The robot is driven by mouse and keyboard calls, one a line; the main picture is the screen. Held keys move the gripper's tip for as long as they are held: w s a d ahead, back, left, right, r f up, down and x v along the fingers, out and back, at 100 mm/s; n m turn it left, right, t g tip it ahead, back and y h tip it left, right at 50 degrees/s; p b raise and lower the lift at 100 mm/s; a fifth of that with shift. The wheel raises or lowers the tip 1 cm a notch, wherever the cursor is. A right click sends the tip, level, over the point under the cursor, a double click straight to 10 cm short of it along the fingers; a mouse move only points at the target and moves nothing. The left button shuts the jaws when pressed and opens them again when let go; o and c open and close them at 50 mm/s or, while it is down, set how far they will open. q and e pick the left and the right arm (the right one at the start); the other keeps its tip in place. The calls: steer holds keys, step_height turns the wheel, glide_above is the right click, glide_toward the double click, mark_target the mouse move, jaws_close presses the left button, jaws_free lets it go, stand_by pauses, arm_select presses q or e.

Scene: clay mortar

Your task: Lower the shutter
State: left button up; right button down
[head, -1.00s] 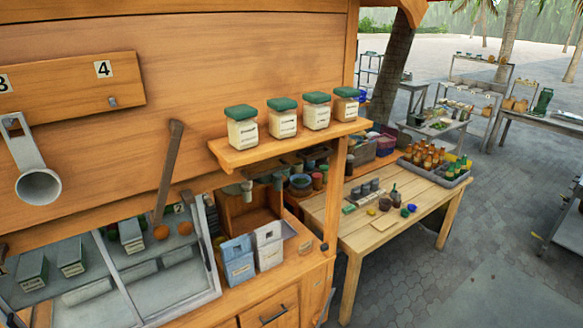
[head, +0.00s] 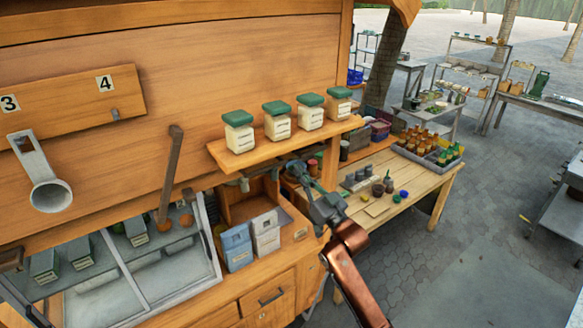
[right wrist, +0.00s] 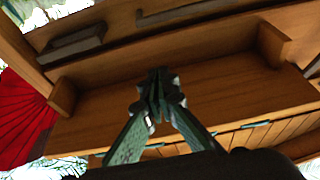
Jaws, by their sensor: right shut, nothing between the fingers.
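My right gripper (head: 298,168) has its fingertips just below the wooden shelf that carries the jars, seen from the head. In the right wrist view the same gripper (right wrist: 158,88) is shut and empty, pointing up at wooden boards (right wrist: 210,95) of the stall. I cannot tell whether it touches anything. No part is clearly the shutter; the large wooden panel (head: 230,75) stands upright behind the shelf, and I cannot tell if this is it. A dark bar (head: 170,175) slants down the panel. My left gripper is not in view.
Several green-lidded jars (head: 278,121) stand on the shelf (head: 228,163) close to my right gripper. Blue and white boxes (head: 236,247) sit on the counter below. A side table (head: 440,180) with bottles stands to the right; paved floor (head: 450,265) beyond my arm is open.

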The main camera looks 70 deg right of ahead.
step_height(320, 180, up, 4)
steer(key=f+p, duration=0.1)
steer(key=p, duration=0.3)
glide_above(285, 163)
steer(key=a, duration=0.3)
steer(key=f, duration=0.2)
steer(key=s+f, duration=0.1)
steer(key=shift+s+d+f, duration=0.15)
steer(key=shift+f, duration=0.45)
